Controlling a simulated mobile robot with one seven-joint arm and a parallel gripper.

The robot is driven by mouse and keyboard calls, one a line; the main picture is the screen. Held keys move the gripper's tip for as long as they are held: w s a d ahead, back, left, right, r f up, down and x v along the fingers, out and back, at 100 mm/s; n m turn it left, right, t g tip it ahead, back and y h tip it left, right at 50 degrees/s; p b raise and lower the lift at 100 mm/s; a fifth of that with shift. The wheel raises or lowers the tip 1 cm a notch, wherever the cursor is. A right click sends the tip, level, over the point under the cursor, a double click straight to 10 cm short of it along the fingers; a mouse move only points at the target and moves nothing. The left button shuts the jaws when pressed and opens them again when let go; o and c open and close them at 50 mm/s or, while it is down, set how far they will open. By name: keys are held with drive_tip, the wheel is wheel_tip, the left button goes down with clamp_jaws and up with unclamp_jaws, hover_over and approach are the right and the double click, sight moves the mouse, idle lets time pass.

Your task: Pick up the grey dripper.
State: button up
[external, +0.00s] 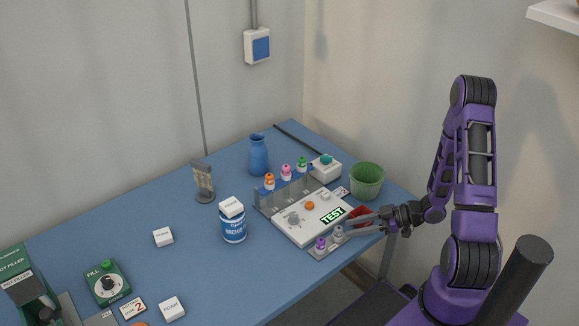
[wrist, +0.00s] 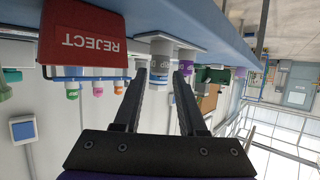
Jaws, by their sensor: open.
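The grey dripper (external: 338,233) stands upright at the near right end of the white test station, in a small grey holder (external: 318,253) beside a purple dripper (external: 320,243). My gripper (external: 348,229) reaches in from the right, its fingers open close to the grey dripper. In the wrist view, which is upside down, the grey dripper (wrist: 160,48) shows between the two open fingertips (wrist: 160,74). The purple dripper (wrist: 185,62) stands just right of it, near the right fingertip. I cannot tell whether a finger touches either dripper.
A red REJECT bin (wrist: 85,38) is close to my gripper; it also shows in the external view (external: 360,213). The white test station (external: 300,222) with its green TEST display lies behind the drippers. A rack (external: 285,190) holds orange, pink and green drippers. A green pot (external: 367,180) stands behind.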

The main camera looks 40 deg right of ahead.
sight(338, 230)
drive_tip(key=x, duration=0.5)
drive_tip(key=shift+c, duration=0.3)
clamp_jaws()
